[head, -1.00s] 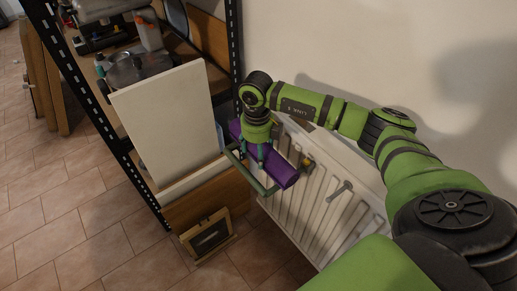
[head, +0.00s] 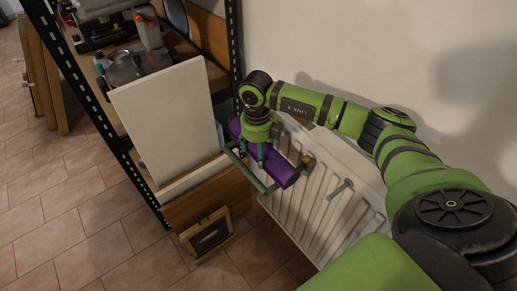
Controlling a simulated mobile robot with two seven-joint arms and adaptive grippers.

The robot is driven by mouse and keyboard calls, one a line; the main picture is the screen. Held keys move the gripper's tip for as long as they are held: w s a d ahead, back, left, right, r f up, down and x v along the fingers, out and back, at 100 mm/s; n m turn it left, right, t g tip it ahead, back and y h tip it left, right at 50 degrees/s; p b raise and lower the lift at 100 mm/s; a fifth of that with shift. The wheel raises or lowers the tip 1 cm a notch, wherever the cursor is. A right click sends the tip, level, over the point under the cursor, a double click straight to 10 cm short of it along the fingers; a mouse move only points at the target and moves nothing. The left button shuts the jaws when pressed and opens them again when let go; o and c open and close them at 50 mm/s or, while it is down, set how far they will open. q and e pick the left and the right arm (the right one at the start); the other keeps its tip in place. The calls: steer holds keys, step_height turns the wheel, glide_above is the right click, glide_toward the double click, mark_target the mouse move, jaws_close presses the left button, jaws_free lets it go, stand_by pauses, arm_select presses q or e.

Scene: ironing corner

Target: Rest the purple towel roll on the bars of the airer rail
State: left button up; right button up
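The purple towel roll (head: 278,170) lies slanted at the airer rail, in front of the white radiator. The airer rail (head: 246,174) shows as a green bar along the roll's near side; its other bars are mostly hidden under the roll. I cannot tell whether the roll's weight rests on them. My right gripper (head: 261,157) points down at the roll's middle, with its teal fingers against or right beside the purple cloth. The green wrist above hides part of the roll, and I cannot tell whether the fingers grip it. My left gripper is not in view.
The white ribbed radiator (head: 318,207) stands against the wall behind the rail. A large pale panel (head: 168,118) and a black metal shelf rack (head: 88,95) stand to the left. A small wooden frame (head: 207,236) leans on the floor below. The tiled floor at lower left is clear.

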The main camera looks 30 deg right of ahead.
steer(key=shift+f, duration=0.25)
steer(key=o, duration=1.3)
steer(key=shift+r, duration=0.15)
step_height(320, 180, up, 12)
steer(key=shift+a+f, duration=0.1)
steer(key=shift+a, duration=0.05)
